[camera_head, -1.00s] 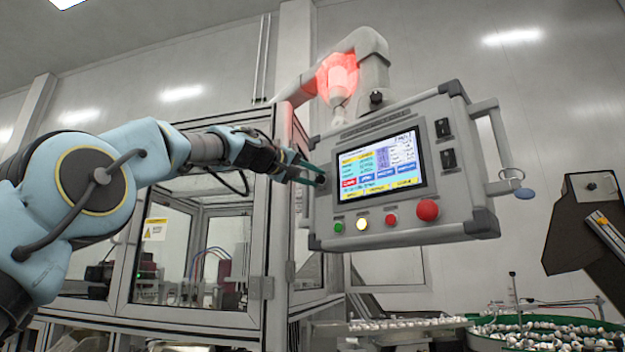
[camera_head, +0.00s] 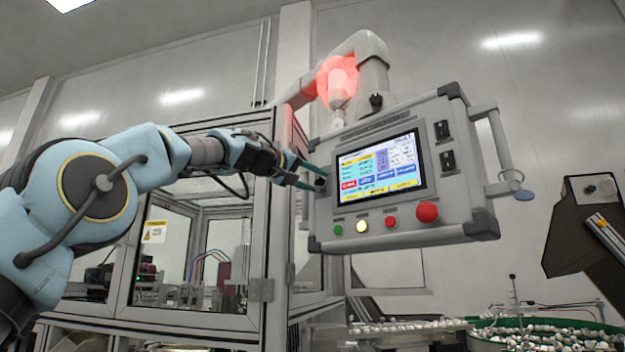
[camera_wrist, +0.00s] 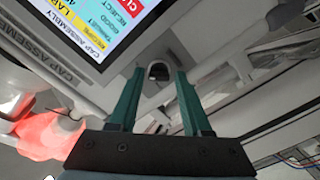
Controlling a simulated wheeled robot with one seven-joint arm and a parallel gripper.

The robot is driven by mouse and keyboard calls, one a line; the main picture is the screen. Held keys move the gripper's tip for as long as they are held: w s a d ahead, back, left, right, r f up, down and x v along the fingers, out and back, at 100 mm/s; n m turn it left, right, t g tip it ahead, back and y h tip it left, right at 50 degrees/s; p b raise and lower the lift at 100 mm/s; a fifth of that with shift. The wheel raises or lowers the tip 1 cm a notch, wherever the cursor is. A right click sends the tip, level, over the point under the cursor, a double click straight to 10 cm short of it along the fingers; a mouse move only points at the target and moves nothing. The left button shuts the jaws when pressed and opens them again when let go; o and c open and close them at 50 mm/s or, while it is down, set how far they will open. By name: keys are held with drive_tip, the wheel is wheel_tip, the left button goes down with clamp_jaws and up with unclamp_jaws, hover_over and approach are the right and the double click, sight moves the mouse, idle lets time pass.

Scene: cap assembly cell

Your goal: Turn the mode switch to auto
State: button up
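A small dark round switch (camera_wrist: 158,71) sits on the grey panel face beside the screen in the wrist view. In the head view a dark knob (camera_head: 320,183) shows at the screen's left side, partly behind my fingers. My gripper (camera_wrist: 158,76) is open, with its two green fingers apart and pointing at the panel. The switch appears between the two fingertips; whether they touch it cannot be told. Its setting and any label on it are too small to read. My gripper (camera_head: 314,179) reaches the panel from the left in the head view.
The control panel (camera_head: 465,205) has a lit screen (camera_head: 380,167), green, yellow and red buttons and a larger red button (camera_head: 427,211). Two black switches (camera_head: 442,129) (camera_head: 448,159) are right of the screen. A framed glass enclosure (camera_head: 270,220) stands behind my arm. A red lamp (camera_head: 338,80) glows above.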

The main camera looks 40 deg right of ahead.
drive_tip(key=shift+o, duration=0.8)
drive_tip(key=shift+r, duration=0.1)
drive_tip(key=s+a+b, duration=0.1)
drive_tip(key=a+b, duration=0.5)
drive_tip(key=a, duration=0.4)
drive_tip(key=shift+a, duration=0.4)
